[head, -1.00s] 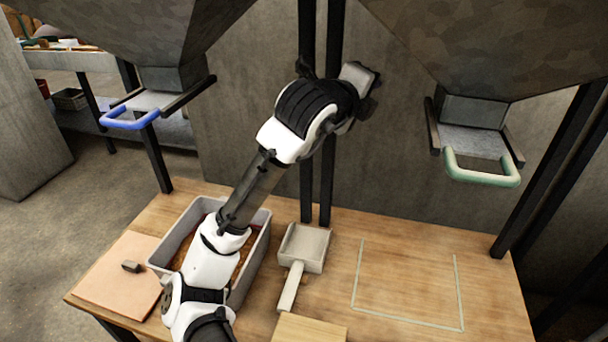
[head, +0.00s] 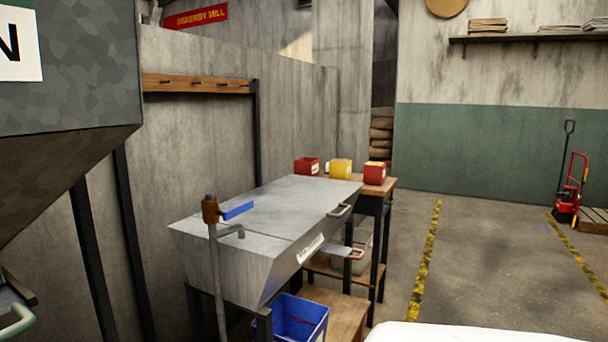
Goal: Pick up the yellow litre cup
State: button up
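A yellow cup (head: 340,169) stands on a small wooden table (head: 380,184) at the far end of the grey metal steamer-like box. It is between two red cups, one on its left (head: 307,166) and one on its right (head: 374,173). The yellow cup is small in view and upright, with a pale patch on its side. Its lower part is partly hidden by the metal box. My gripper is not in view. A white rounded surface at the bottom right edge is likely part of my arm.
The long metal box (head: 270,222) with a blue-handled valve pipe (head: 215,250) stands in front of the table. A blue crate (head: 300,318) is below it. Open floor (head: 470,260) with yellow lines lies to the right. A red hand truck (head: 570,190) stands far right.

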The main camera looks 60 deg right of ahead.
aim_at(339, 168)
jog(key=l+z, duration=0.15)
jog(key=z, duration=0.25)
jog(key=i+l+z, duration=0.1)
jog(key=z, duration=0.3)
jog(key=l+z, duration=0.15)
jog(key=z, duration=0.25)
jog(key=i+l+z, duration=0.55)
jog(key=i+z, duration=0.15)
jog(key=i, duration=0.15)
jog(key=i+l, duration=0.15)
jog(key=i, duration=0.2)
jog(key=i+l, duration=0.15)
jog(key=i, duration=0.15)
jog(key=u, duration=3.85)
jog(key=z, duration=0.25)
